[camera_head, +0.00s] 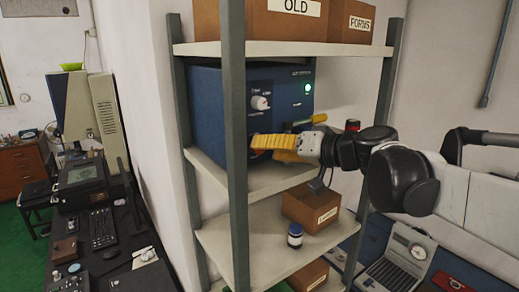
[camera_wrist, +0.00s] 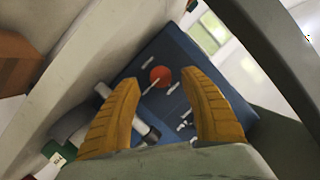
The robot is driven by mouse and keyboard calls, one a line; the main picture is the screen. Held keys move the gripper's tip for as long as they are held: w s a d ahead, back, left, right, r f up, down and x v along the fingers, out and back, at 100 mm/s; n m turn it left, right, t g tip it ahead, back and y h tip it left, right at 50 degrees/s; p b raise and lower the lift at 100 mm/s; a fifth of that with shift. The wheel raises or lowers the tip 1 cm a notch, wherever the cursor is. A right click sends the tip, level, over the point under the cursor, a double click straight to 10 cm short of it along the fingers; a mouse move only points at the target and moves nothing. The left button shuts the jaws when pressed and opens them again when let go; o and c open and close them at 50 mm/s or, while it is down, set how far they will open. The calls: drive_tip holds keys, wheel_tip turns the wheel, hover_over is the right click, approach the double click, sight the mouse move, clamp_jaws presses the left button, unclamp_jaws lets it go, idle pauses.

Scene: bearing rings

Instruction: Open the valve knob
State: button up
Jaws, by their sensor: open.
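A blue box-shaped unit (camera_head: 210,110) stands on a shelf, its front panel facing my gripper. A white knob with a red mark (camera_head: 260,102) sticks out of the panel, left of a lit green lamp (camera_head: 308,87). My gripper (camera_head: 262,147) is in front of the lower panel, below the white knob, and hides part of it. In the wrist view my gripper (camera_wrist: 162,92) is open, its two yellow fingers apart with nothing held. A round orange-red part (camera_wrist: 160,76) on the blue panel lies ahead between the fingertips. I cannot tell which part is the valve knob.
A grey shelf post (camera_head: 235,150) stands near my gripper. Boxes (camera_head: 291,20) sit on the shelf above. An open carton (camera_head: 318,207) and a small bottle (camera_head: 295,235) stand on the shelf below. A grey-and-white cylindrical part (camera_wrist: 143,130) is beside the left finger.

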drive_tip(key=v, duration=0.9)
drive_tip(key=shift+a, duration=0.1)
drive_tip(key=s+f+g+h+b, duration=0.15)
drive_tip(key=s+f+b, duration=0.5)
drive_tip(key=f, duration=0.85)
drive_tip(key=s+f+g+h+b, duration=0.1)
drive_tip(key=s+f+h+b, duration=0.2)
drive_tip(key=f+b, duration=0.9)
drive_tip(key=s+d+f+h+b, duration=0.2)
drive_tip(key=f+b, duration=0.3)
drive_tip(key=f, duration=0.6)
drive_tip(key=s+d+f+m+h+b, duration=0.1)
drive_tip(key=s+d+f+b, duration=0.3)
drive_tip(key=f, duration=0.7)
drive_tip(key=s+d+f+m+h+b, duration=0.1)
drive_tip(key=s+d+f+h+b, duration=0.2)
drive_tip(key=f+b, duration=0.4)
wheel_tip(320, 180, down, 4)
drive_tip(key=shift+s+d+f+g+h+b, duration=0.2)
drive_tip(key=shift+s+d+g+h+b, duration=0.15)
drive_tip(key=shift+s+d+b, duration=0.1)
